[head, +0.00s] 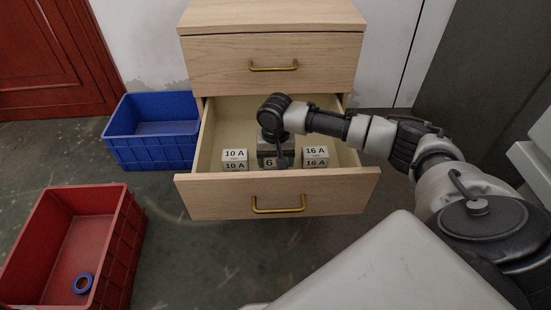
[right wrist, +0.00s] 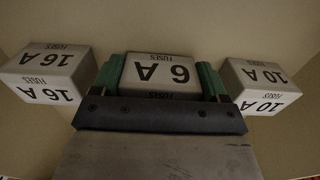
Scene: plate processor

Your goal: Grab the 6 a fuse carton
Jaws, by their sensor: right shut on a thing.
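The 6 A fuse carton (right wrist: 158,72) is a small pale box with "6 A" and "FUSES" printed on it. It sits in the open lower drawer (head: 217,185), between two similar cartons. My right gripper (right wrist: 160,85) is shut on it, with one green finger on each side. In the head view the right gripper (head: 277,155) and my wrist hide most of the carton (head: 269,163). The left gripper is not in view.
The 10 A carton (head: 235,160) is to the left and the 16 A carton (head: 315,157) to the right, both in the drawer. A blue crate (head: 150,150) stands left of the cabinet. A red crate (head: 122,240) with a roll of blue tape (head: 82,284) is at front left.

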